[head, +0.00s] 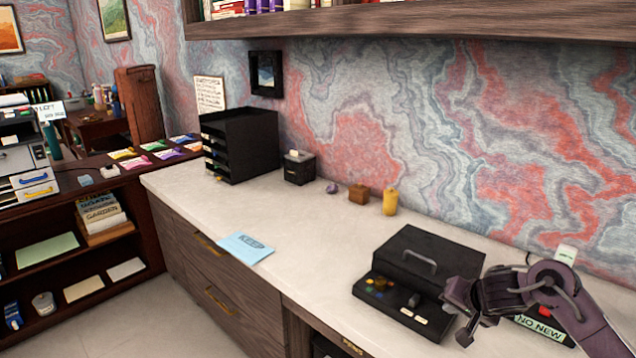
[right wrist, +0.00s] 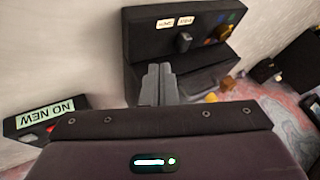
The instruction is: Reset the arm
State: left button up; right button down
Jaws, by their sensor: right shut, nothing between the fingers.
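My right arm comes in from the lower right in the head view. Its gripper (head: 466,334) hangs over the white desktop, beside the right front corner of the black box. In the right wrist view its two grey fingers (right wrist: 158,84) lie together, shut with nothing between them. The black box (head: 428,252) has a handle on its lid and a front ledge with small coloured pieces and white labels; it also shows in the right wrist view (right wrist: 150,40). My left gripper is in neither view.
A "NO NEW" sign block (head: 541,329) sits close by my right arm. A blue "KEEP" card (head: 245,248) lies at the desk's front edge. A yellow cylinder (head: 390,202), a brown cube (head: 359,194) and a black tray stack (head: 240,145) stand along the wall. The middle desktop is clear.

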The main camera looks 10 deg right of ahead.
jog(key=s+a+f+n, duration=0.3)
jog(key=s+a, duration=0.1)
jog(key=a, duration=0.3)
jog(key=s+a+f+n, duration=0.3)
jog(key=a+f, duration=0.1)
jog(key=a, duration=0.3)
jog(key=s+a+n+g, duration=0.3)
jog(key=s+n+g, duration=0.1)
jog(key=s, duration=1.7)
notch_tip(320, 180, down, 29)
jog(key=g, duration=0.1)
jog(key=s+d+f, duration=0.2)
jog(key=s+f, duration=0.7)
jog(key=s, duration=0.1)
jog(key=s+d+f+g, duration=0.1)
jog(key=s+f, duration=0.9)
jog(key=s, duration=0.1)
jog(key=shift+d+f+g, duration=0.15)
jog(key=shift+d+g, duration=0.15)
jog(key=shift+d, duration=0.1)
